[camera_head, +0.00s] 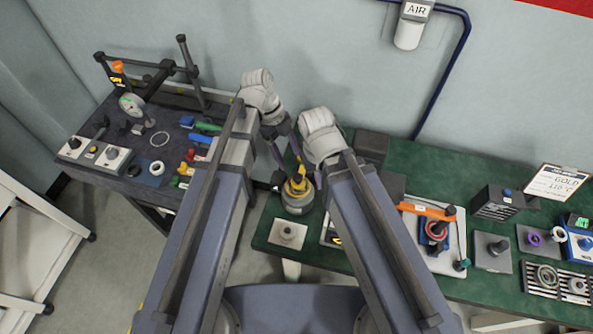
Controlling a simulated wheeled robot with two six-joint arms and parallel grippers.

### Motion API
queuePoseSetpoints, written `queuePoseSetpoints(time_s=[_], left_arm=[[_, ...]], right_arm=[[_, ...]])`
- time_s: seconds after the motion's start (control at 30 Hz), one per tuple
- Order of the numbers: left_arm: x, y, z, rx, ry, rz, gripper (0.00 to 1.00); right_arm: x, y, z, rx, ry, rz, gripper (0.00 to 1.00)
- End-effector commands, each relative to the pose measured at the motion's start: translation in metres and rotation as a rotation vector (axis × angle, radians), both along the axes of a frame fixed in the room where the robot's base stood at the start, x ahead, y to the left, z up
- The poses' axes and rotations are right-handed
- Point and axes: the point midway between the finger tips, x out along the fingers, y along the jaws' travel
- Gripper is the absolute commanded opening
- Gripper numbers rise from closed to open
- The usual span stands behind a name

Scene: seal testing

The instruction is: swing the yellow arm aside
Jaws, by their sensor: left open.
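The yellow arm (300,172) rises from a round yellow and dark device (298,190) at the left end of the green bench. My left gripper (285,158) hangs down from its grey wrist just left of the yellow arm and close to it. It is open, and I see nothing held in it. I cannot tell whether it touches the yellow arm. My right arm's wrist (321,133) is just right of the device and hides part of that area. My right gripper is hidden behind its own arm.
A dark bench (125,165) at the left holds a dial gauge (131,104) and coloured tools.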

Motion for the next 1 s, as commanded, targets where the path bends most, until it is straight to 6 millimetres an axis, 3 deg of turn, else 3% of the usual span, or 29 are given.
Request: queuePoseSetpoints(time_s=[0.37,1.0], left_arm=[[0.000,-0.002,-0.005,-0.014,-0.008,-0.032,0.66],[-0.016,-0.023,-0.070,-0.014,-0.008,-0.031,0.66]], right_arm=[[0.000,0.000,-0.006,0.000,0.000,0.000,0.00],[0.000,0.000,-0.071,0.000,0.000,-0.002,0.00]])
